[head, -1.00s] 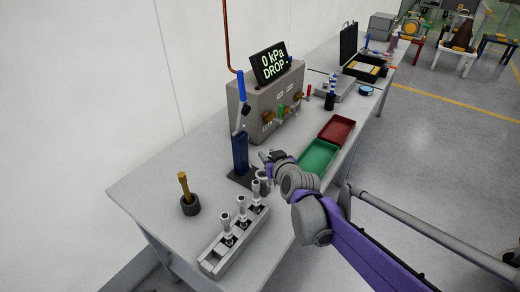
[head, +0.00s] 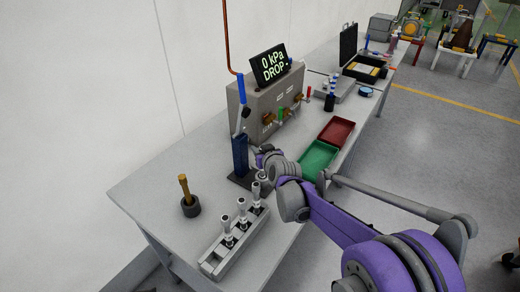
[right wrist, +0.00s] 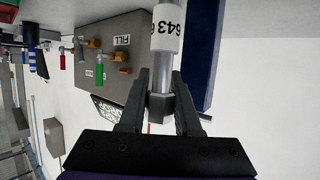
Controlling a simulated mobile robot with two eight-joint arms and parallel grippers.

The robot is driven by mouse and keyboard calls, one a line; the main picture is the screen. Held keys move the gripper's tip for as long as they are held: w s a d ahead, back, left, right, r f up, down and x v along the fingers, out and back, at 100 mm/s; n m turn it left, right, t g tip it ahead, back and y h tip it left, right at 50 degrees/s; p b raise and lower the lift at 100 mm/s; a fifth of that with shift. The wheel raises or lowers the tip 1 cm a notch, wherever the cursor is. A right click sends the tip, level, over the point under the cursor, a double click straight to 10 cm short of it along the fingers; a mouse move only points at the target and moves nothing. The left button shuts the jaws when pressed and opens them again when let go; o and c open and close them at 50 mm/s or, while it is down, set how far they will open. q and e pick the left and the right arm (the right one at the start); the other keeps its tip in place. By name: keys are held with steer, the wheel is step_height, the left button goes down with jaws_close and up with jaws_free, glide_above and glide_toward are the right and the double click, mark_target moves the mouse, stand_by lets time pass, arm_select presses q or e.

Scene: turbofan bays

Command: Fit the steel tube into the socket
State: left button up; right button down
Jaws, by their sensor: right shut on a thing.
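My right gripper (right wrist: 158,108) is shut on the steel tube (right wrist: 164,62), a grey cylinder with a white printed label and a hex collar between the fingers. In the head view my right gripper (head: 262,157) is beside the blue column of a press stand (head: 240,155), above the bench. The blue column (right wrist: 200,50) also shows close beside the tube in the right wrist view. The tube's far end is cut off there, and my arm largely hides the tube in the head view. I cannot tell which part is the socket. My left gripper is out of view.
A grey rack (head: 214,262) with several upright silver fittings stands at the bench's front. A dark cup with a wooden-handled tool (head: 190,205) is to the left. A grey box with valves (head: 265,105), a green tray (head: 318,158) and a red tray (head: 337,131) are farther back.

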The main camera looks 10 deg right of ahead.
steer(key=shift+f, duration=0.1)
steer(key=c, duration=1)
jaws_free()
steer(key=shift+f, duration=0.1)
steer(key=o, duration=0.4)
steer(key=shift+r, duration=0.25)
steer(key=v, duration=1.2)
steer(key=shift+f, duration=0.1)
